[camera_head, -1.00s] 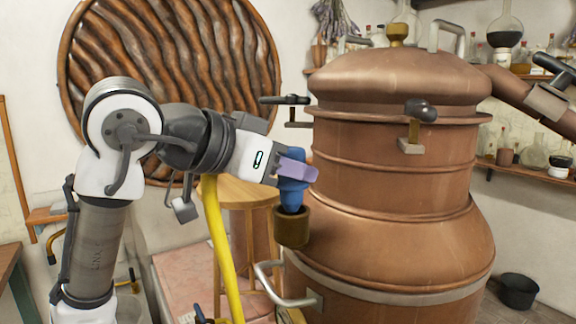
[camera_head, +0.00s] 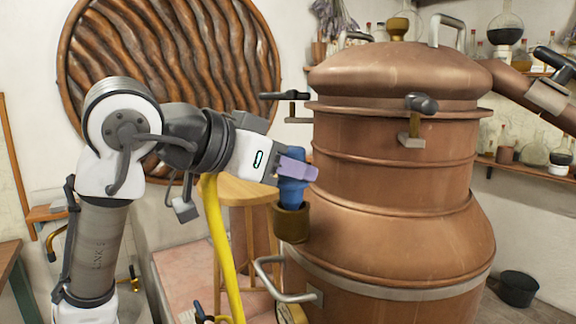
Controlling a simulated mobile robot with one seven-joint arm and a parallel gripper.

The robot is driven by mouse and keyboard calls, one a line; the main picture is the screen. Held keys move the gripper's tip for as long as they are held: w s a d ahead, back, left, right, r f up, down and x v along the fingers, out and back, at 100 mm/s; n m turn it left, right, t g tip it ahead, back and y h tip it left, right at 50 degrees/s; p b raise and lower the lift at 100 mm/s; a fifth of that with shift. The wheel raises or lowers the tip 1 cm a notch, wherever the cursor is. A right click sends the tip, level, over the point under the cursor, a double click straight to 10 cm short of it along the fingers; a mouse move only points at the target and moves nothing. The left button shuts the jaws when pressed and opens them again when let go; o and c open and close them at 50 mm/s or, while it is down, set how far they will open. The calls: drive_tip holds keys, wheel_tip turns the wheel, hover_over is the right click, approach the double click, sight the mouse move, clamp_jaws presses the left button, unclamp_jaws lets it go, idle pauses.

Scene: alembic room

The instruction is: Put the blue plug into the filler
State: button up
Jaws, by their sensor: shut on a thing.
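The blue plug (camera_head: 292,194) is upright at the left side of the copper still. Its lower end is at the mouth of the filler (camera_head: 291,224), a short brass cup on the still's side. The rim hides the plug's bottom, so I cannot tell how deep it sits. My gripper (camera_head: 297,169), with purple fingers, is shut on the upper part of the plug, just above the filler.
The large copper still (camera_head: 395,190) fills the right. Black-handled clamps (camera_head: 421,104) stick out from its upper body. A metal handle (camera_head: 283,282) juts out below the filler. A wooden stool (camera_head: 250,192) and a yellow hose (camera_head: 220,245) stand behind and below my arm.

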drive_tip(key=shift+f+b, duration=0.9)
drive_tip(key=shift+f, duration=0.55)
idle(2.6)
drive_tip(key=o, duration=1.1)
